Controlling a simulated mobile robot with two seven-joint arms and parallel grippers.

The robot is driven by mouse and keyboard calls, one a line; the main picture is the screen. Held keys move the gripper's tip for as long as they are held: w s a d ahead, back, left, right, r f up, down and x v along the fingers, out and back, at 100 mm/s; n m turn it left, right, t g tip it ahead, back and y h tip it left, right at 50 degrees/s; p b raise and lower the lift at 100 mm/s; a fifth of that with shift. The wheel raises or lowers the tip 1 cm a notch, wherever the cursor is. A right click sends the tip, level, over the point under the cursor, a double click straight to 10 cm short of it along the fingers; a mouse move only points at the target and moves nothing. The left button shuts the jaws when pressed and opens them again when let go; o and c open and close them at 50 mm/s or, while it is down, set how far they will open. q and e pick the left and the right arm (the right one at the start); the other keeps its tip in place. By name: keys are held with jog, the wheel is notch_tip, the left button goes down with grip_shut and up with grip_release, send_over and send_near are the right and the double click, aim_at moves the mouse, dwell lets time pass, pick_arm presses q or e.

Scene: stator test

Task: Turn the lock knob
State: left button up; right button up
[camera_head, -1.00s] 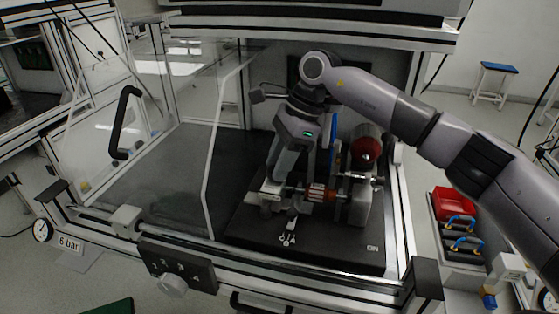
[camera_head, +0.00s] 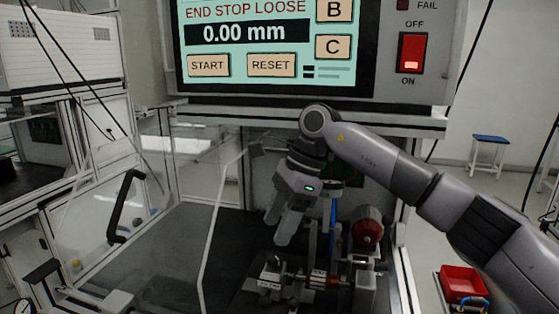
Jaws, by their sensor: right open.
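My right gripper (camera_head: 293,230) hangs above the test fixture (camera_head: 310,275) inside the enclosure, its fingers pointing down, open and empty. A small dark knob-like part (camera_head: 273,263) sits on a block at the fixture's left end, below and a little left of the fingers. I cannot tell for certain that it is the lock knob. To its right is a rotor with red and copper parts (camera_head: 317,279). The display (camera_head: 270,40) above reads "END STOP LOOSE" and "0.00 mm". My left gripper is not in view.
A clear door with a black handle (camera_head: 126,205) stands at the left of the enclosure. A red-faced cylinder (camera_head: 368,232) stands to the right of the gripper. A red power switch (camera_head: 411,53) is at upper right.

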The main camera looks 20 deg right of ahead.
aim_at(280, 254)
notch_tip(280, 254, up, 14)
jog(key=p, duration=0.1)
dwell(0.5)
